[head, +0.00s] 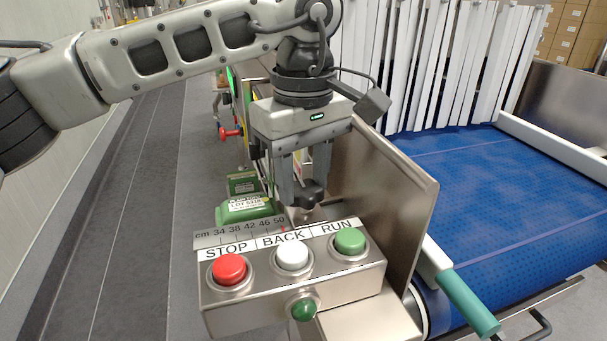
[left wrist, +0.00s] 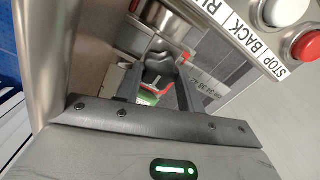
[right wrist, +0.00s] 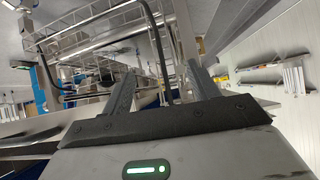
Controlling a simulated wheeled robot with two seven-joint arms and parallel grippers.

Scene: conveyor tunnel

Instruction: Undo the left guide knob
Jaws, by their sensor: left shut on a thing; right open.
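The left guide knob (head: 309,194) is a dark lobed knob behind the button box, beside the steel side plate. My left gripper (head: 297,197) points down from above and is shut on it, one finger on each side. In the left wrist view the dark knob (left wrist: 158,66) sits between the two fingertips, and the fingers hide part of it. My right gripper (right wrist: 160,85) is open and empty in the right wrist view; it does not show in the head view.
The button box (head: 221,312) with red, white and green buttons stands just in front of the knob. A centimetre scale (head: 215,239) and a green block (head: 240,208) lie left of it. The steel plate (head: 385,190) and blue belt (head: 480,190) are at right.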

